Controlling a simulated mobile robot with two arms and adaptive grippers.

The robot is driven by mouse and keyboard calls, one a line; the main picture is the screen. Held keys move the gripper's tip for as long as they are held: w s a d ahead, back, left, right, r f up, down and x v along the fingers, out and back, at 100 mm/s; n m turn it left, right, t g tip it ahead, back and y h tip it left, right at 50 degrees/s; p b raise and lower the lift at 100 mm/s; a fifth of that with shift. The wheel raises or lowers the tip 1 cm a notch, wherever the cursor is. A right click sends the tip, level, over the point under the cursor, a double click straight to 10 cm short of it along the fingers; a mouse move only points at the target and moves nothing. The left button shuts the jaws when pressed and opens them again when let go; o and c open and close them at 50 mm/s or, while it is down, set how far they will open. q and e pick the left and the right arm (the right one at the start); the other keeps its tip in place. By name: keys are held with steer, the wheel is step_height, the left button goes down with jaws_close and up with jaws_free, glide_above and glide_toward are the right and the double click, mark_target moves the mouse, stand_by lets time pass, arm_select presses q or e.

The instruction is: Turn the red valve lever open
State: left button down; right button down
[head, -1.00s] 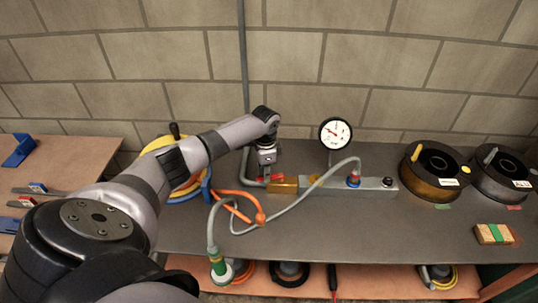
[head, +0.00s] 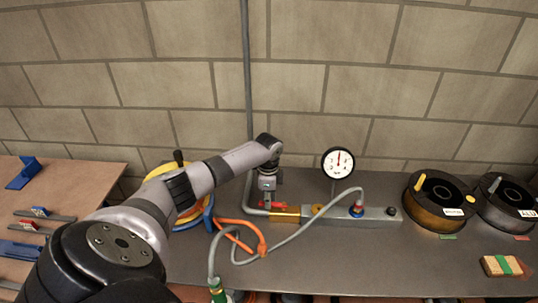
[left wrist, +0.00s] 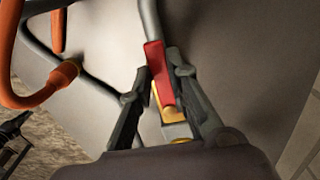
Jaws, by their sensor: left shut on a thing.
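The red valve lever (head: 278,205) sits at the left end of the brass valve body (head: 287,215) on the bench. In the left wrist view the lever (left wrist: 159,72) lies between the two black fingers, with brass behind it. My left gripper (head: 267,197) reaches down onto the lever from above; it also shows in the left wrist view (left wrist: 160,78), shut on the lever. Part of the lever is hidden by the fingers in the head view. My right gripper is not in view.
A round gauge (head: 338,163) stands behind the grey manifold (head: 345,215), its red needle near upright. An orange hose (head: 247,235) and a grey hose (head: 300,233) lie close in front of the valve. Two spools (head: 438,203) stand at the right.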

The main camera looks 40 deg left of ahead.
arm_select(q)
steer(key=c, duration=1.5)
jaws_free()
steer(key=shift+r, duration=0.1)
step_height(320, 180, up, 12)
steer(key=shift+f, duration=0.1)
